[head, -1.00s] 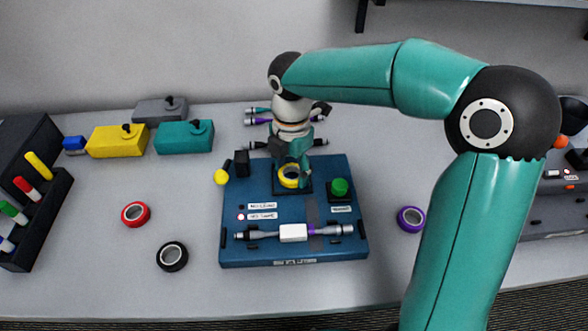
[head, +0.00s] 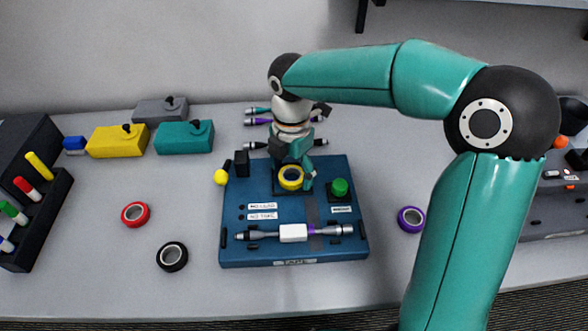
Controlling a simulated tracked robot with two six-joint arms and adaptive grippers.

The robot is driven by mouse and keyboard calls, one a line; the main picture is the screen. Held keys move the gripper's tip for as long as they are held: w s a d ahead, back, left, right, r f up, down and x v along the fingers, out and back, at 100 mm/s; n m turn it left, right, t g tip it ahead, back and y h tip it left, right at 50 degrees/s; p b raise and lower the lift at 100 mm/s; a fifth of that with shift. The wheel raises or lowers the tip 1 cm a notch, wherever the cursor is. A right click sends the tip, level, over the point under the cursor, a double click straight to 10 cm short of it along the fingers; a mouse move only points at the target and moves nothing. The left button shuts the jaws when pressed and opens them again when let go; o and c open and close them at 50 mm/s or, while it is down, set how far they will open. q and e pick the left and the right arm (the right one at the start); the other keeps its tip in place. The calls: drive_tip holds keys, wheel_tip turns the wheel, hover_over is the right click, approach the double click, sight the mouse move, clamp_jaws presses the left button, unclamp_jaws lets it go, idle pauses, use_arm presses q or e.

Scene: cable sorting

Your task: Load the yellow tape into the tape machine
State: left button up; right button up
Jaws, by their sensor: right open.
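The yellow tape (head: 291,178) is a ring at the back middle of the blue tape machine (head: 235,225), over its dark square holder. My right gripper (head: 291,172) points down at the tape from behind, with its fingers apart on either side of the ring. The gripper is open; whether a finger still touches the tape is too small to tell. My left gripper is out of view.
Red (head: 135,214), black (head: 172,256) and purple (head: 411,219) tape rolls lie beside the machine. Yellow (head: 117,142), teal (head: 184,138) and grey (head: 160,110) boxes stand at the back left. A black rack (head: 45,215) holds markers. Several cables lie behind the machine.

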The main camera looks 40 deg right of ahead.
wheel_tip(320, 180, up, 12)
drive_tip(key=p, duration=0.1)
drive_tip(key=shift+p, duration=0.3)
drive_tip(key=shift+f, duration=0.1)
idle(0.3)
